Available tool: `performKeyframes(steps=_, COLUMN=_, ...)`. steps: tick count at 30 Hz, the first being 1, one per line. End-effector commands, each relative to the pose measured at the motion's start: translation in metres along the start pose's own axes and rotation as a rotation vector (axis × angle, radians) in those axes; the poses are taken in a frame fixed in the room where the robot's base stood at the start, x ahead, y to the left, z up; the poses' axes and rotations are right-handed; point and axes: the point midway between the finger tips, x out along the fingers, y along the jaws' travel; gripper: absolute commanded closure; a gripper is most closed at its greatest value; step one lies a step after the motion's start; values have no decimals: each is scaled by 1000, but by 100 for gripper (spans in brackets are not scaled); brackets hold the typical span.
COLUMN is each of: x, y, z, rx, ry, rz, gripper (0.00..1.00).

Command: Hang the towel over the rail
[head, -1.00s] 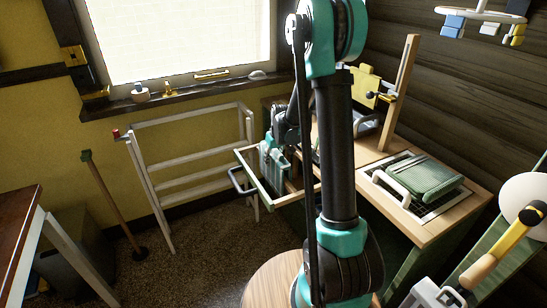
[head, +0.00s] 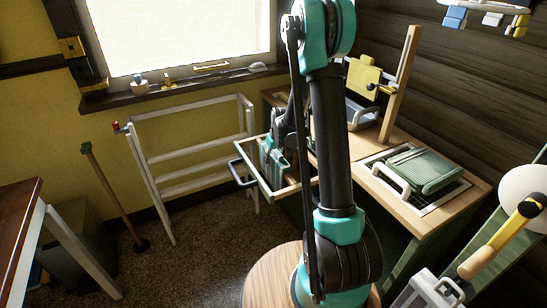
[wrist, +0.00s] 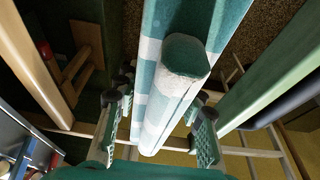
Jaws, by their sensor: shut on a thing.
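The towel (wrist: 152,95) is teal with white bands, folded into a long narrow shape. In the wrist view it runs between the fingers of my gripper (wrist: 157,118), which is shut on it. In the head view the teal towel (head: 267,160) shows small at my gripper (head: 277,150), within the outline of the open wooden drawer; my arm hides part of it. I cannot tell whether the towel touches the drawer. A white rack (head: 190,112) with several horizontal rails stands under the window, left of my gripper. Its bars (wrist: 250,152) also show in the wrist view.
The open drawer (head: 254,180) juts towards the rack from a wooden workbench (head: 430,225). A dark handle (head: 237,173) is on its front. A wooden pole (head: 112,195) stands left of the rack. The floor in front of the rack is clear.

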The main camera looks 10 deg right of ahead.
Motion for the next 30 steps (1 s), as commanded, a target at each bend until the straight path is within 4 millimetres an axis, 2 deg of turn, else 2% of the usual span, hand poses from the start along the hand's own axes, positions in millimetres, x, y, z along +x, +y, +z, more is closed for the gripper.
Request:
performKeyframes(steps=9, x=11, y=0, z=3, rx=0, ry=0, rz=0, gripper=100)
performKeyframes(steps=17, x=11, y=0, z=4, rx=0, ry=0, rz=0, gripper=100)
performKeyframes(steps=18, x=11, y=0, z=4, rx=0, ry=0, rz=0, gripper=60)
performKeyframes(steps=24, x=11, y=0, z=4, rx=0, ry=0, rz=0, gripper=37)
performKeyframes(steps=30, x=11, y=0, z=4, rx=0, ry=0, rz=0, gripper=37)
